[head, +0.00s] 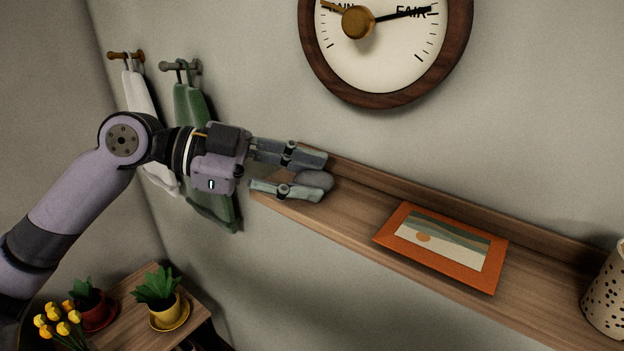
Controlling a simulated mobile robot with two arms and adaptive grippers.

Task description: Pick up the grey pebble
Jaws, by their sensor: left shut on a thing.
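The grey pebble (316,180) is at the left end of the wooden wall shelf (350,215). It is smooth and rounded, and shows only in part between and beyond the fingers. My left gripper (312,174) reaches in from the left over the shelf's end and is shut on the pebble, one finger on each side. I cannot tell whether the pebble rests on the shelf or is just above it. My right gripper is not in view.
An orange-framed picture (390,238) lies on the shelf, right of the pebble. A speckled pot (606,300) stands at the far right. A barometer (385,50) hangs above. Green cloth (190,110) hangs behind my arm. Potted plants (157,290) stand lower left.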

